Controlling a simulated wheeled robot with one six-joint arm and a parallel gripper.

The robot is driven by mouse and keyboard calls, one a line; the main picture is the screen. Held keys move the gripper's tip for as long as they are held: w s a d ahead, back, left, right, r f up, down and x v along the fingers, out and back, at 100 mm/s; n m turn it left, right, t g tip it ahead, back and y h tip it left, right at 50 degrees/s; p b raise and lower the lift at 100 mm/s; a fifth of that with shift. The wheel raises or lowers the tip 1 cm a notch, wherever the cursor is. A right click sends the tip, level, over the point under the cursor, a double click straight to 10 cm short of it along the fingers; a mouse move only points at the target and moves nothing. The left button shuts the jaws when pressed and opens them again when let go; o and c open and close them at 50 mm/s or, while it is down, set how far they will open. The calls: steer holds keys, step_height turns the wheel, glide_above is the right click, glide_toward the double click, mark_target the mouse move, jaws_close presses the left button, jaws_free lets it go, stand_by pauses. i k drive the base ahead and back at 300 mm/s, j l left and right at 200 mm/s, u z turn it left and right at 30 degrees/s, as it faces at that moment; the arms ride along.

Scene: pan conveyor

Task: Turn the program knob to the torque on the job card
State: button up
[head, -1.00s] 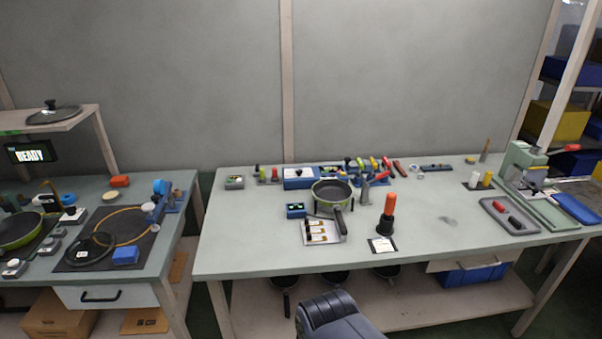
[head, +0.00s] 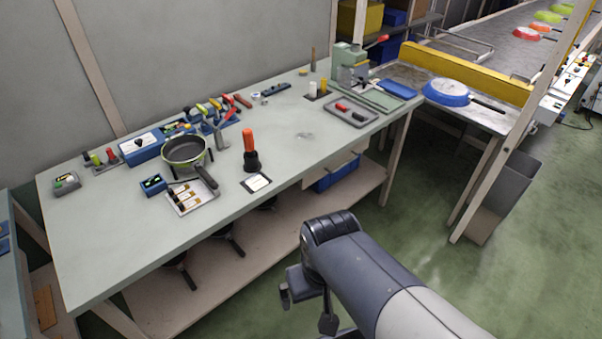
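A blue box with a pale top (head: 138,143) and a small dark knob-like spot stands at the back left of the bench; I cannot tell whether this is the program knob, and no setting is readable. An orange-handled driver (head: 248,141) stands upright in a black holder just behind the card. My arm reaches in from the lower right, off the bench. My gripper (head: 303,291) seems folded below the arm, dark and small, apart from everything; its fingers are unclear.
A green pan (head: 185,150) sits left of the driver, behind a tray of small parts (head: 192,197). A small blue box (head: 153,184) is beside it. A green press (head: 350,62) and grey tray (head: 350,111) stand at the right. The bench middle is fairly clear.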

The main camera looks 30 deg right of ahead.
mark_target(138, 141)
steer(key=z, duration=0.15)
steer(key=i+j+u, duration=0.1)
steer(key=i+u, duration=0.3)
steer(key=i+j+u, duration=0.1)
steer(key=u, duration=0.25)
steer(key=i+l+u, duration=0.1)
steer(key=i+u, duration=0.3)
steer(key=i+l+u, duration=0.15)
steer(key=u, duration=0.25)
steer(key=i, duration=0.1)
